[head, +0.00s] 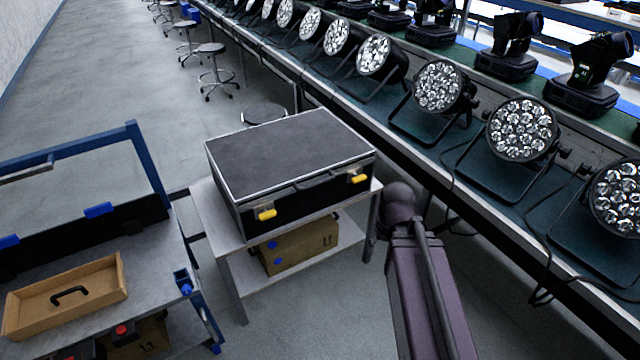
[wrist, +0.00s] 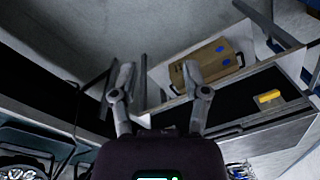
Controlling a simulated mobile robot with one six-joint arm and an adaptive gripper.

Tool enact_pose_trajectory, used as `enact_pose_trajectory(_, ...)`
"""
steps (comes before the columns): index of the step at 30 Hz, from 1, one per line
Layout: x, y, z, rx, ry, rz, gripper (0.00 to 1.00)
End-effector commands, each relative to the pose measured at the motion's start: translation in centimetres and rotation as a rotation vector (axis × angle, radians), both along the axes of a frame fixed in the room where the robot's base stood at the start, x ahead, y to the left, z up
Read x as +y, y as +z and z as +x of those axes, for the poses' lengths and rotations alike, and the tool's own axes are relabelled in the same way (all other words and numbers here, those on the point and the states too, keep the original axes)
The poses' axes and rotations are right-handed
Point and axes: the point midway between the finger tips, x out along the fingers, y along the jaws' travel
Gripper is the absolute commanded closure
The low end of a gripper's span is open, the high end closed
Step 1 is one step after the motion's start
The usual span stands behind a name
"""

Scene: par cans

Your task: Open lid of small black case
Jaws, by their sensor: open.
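A black case (head: 290,155) with metal-trimmed edges stands on a small light table in the middle of the head view. Its lid is shut. Two yellow latches, the left one (head: 267,215) and the right one (head: 359,179), sit on its front face. In the wrist view, part of the case (wrist: 252,107) and one yellow latch (wrist: 269,97) show at the right, seen at a slant. My gripper (wrist: 158,88) is open with nothing between its fingers, apart from the case. The head view shows my arm right of the case, but not the gripper.
The small table (head: 215,225) holds a cardboard box (head: 300,246) on its lower shelf. A blue-framed bench at left holds a wooden tray (head: 30,318) and a dark case with blue latches (head: 98,211). A long bench with several par cans (head: 522,128) runs along the right.

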Motion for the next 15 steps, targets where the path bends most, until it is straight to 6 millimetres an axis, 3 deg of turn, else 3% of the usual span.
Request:
enact_pose_trajectory(6, 2.2, -3.6, 2.6, -0.046, -0.001, 0.148, 0.40)
enact_pose_trajectory(15, 5.9, -7.2, 7.2, -0.141, -0.020, 0.423, 0.40)
